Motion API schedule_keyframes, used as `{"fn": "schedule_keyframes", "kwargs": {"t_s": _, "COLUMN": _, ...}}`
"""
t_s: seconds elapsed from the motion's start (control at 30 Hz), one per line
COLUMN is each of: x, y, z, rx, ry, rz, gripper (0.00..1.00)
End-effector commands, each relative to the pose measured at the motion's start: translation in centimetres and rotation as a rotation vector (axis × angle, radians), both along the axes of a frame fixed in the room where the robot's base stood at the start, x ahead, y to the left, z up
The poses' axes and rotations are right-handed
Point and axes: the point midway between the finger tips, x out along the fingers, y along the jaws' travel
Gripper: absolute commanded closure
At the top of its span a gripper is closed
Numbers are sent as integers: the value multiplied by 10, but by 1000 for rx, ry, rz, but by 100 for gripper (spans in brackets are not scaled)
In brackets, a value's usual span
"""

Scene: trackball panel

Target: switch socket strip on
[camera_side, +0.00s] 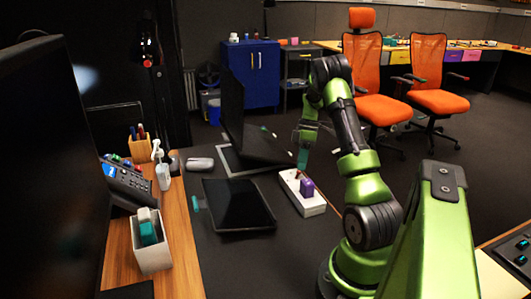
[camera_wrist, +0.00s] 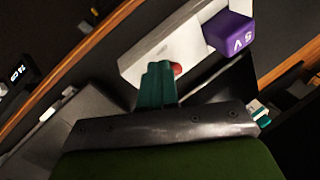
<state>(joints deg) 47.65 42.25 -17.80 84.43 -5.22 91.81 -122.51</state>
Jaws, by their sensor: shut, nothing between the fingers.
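The socket strip (camera_side: 303,193) is a white block on the dark desk mat, with a purple plug (camera_side: 307,187) seated in it. It also shows in the wrist view (camera_wrist: 158,58), with the purple plug (camera_wrist: 231,32) at its right end. A small red switch (camera_wrist: 177,69) shows on the strip, partly hidden by my fingers. My gripper (camera_side: 303,158) is at the far end of the strip, fingers pointing down. In the wrist view its teal fingers (camera_wrist: 157,84) are shut and empty, right beside the red switch; I cannot tell whether they touch it.
An open laptop (camera_side: 258,145) stands just left of my gripper. A black tablet (camera_side: 238,205) lies left of the strip. A mouse (camera_side: 199,164), a desk phone (camera_side: 130,186) and a white box (camera_side: 151,242) are farther left. The mat in front is clear.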

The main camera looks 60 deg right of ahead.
Motion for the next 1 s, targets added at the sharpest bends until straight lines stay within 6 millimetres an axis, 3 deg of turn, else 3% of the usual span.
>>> {"fn": "schedule_keyframes", "kwargs": {"t_s": 0.57, "x": 5, "y": 5, "z": 4, "rx": -87, "ry": 86, "rz": 1, "gripper": 100}}
{"fn": "schedule_keyframes", "kwargs": {"t_s": 1.0, "x": 14, "y": 14, "z": 8, "rx": -256, "ry": 255, "rz": 3, "gripper": 100}}
